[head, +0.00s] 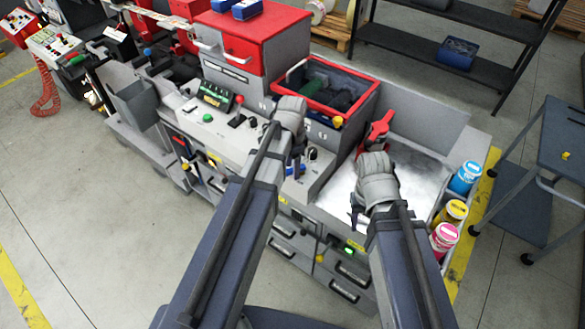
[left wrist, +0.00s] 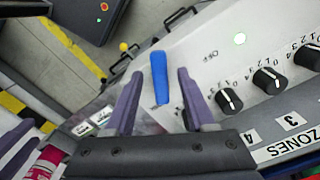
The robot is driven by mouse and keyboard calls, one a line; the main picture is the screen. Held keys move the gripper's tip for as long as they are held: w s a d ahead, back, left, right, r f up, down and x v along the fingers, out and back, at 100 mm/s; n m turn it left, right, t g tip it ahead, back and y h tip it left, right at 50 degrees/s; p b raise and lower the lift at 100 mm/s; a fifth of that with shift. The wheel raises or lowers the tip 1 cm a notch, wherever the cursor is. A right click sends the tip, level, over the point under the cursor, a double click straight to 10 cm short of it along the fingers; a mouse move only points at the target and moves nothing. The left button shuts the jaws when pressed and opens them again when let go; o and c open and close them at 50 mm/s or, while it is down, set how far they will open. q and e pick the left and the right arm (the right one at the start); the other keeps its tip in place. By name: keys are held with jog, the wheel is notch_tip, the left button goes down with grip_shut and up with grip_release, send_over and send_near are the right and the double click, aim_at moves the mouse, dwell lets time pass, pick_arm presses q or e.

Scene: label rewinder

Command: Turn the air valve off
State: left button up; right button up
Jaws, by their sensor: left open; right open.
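The air valve's blue lever (left wrist: 159,66) shows in the left wrist view, on the pale panel near printed letters that read OFF. My left gripper (left wrist: 160,84) is open, with one purple finger on each side of the lever. Gaps show between the lever and both fingers. In the head view my left gripper (head: 296,165) is low over the front control panel (head: 328,160), and it and its arm hide the lever. My right gripper (head: 356,212) is open over the bright metal tray area to the right, partly hidden by its own wrist.
Several black knobs (left wrist: 268,80) marked ZONES sit on the panel right of the lever. A red-rimmed bin (head: 357,84) stands behind the panel. A red clamp-like part (head: 376,130) is beyond my right wrist. Blue (head: 465,178), yellow (head: 450,215) and pink (head: 443,238) jars line the right edge.

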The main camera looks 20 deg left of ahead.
pick_arm(q)
grip_shut()
dwell(0.3)
jog(key=shift+m, duration=0.3)
jog(key=m, duration=0.2)
jog(key=w+m, duration=0.1)
jog(key=m, duration=0.2)
jog(key=shift+w+a+m, duration=0.3)
jog(key=shift+m, duration=0.1)
jog(key=m, duration=0.2)
jog(key=w+m, duration=0.1)
jog(key=m, duration=0.2)
jog(key=shift+w, duration=0.15)
jog(key=shift+m, duration=0.4)
